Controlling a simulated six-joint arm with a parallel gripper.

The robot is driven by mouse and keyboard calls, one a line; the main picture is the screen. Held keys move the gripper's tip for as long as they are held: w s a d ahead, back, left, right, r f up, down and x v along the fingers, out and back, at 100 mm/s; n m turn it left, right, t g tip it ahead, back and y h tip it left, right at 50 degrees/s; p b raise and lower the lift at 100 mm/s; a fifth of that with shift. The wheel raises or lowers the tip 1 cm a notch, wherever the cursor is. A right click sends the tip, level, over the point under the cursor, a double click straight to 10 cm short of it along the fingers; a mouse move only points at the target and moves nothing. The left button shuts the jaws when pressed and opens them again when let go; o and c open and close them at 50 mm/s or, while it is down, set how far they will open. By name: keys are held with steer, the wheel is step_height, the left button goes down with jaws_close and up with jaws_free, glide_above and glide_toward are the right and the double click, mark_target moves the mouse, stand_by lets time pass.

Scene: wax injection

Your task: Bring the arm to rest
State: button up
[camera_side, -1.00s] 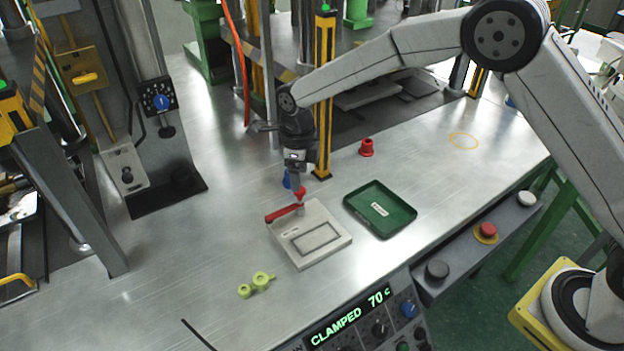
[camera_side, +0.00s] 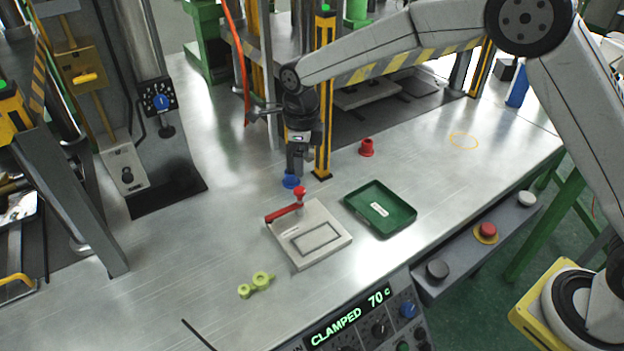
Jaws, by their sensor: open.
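My gripper (camera_side: 297,174) hangs over the metal table (camera_side: 190,270), pointing down. It is open, with nothing seen between its fingers. It is above and behind a grey mold plate (camera_side: 332,235) with a red clamp handle (camera_side: 285,213) and a red knob (camera_side: 299,191) at its left rear. A blue part (camera_side: 290,181) stands on the table just behind the plate, partly hidden by my fingertips; I cannot tell if they touch it.
A green tray (camera_side: 403,226) lies right of the plate. A red part (camera_side: 366,148) stands behind it. A yellow-black post (camera_side: 323,100) rises close to my gripper. Yellow-green pieces (camera_side: 257,284) lie front left. A panel (camera_side: 350,316) reads CLAMPED 70 C.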

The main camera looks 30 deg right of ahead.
steer(key=s+d+n+t, duration=0.1)
steer(key=s+d+n, duration=0.7)
steer(key=s+n, duration=0.3)
steer(key=s+d+n+t, duration=0.1)
steer(key=s+d+n, duration=0.6)
steer(key=s+n, duration=0.5)
steer(key=n, duration=0.3)
steer(key=shift+s+d+f+n+t, duration=0.15)
steer(key=shift+d+f+n+t, duration=0.15)
steer(key=shift+d+f, duration=0.05)
